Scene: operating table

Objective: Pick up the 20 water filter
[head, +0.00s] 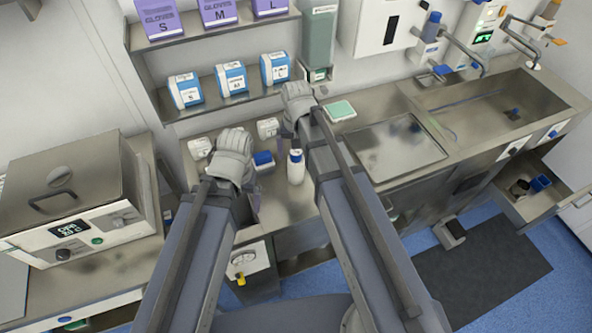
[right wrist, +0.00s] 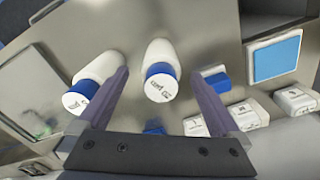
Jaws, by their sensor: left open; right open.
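No label reading 20 is legible, so I cannot tell which item is the 20 water filter. A white cylinder with a blue band (right wrist: 160,54) stands between the open fingers of my right gripper (right wrist: 158,78) in the right wrist view. A second similar cylinder (right wrist: 97,68) is just left of it, by the left finger. In the head view, a white and blue bottle (head: 296,170) stands on the counter beside my right arm. My right gripper (head: 298,103) is over the back of the counter. My left gripper (head: 232,160) is open above the counter, further left.
White containers (head: 268,128) and (head: 200,147) and a blue-topped box (head: 263,160) are on the counter. A shelf with cartons (head: 231,78) is behind. A green pad (head: 340,111) and a sink (head: 500,105) are right. A steel sterilizer (head: 75,190) is left.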

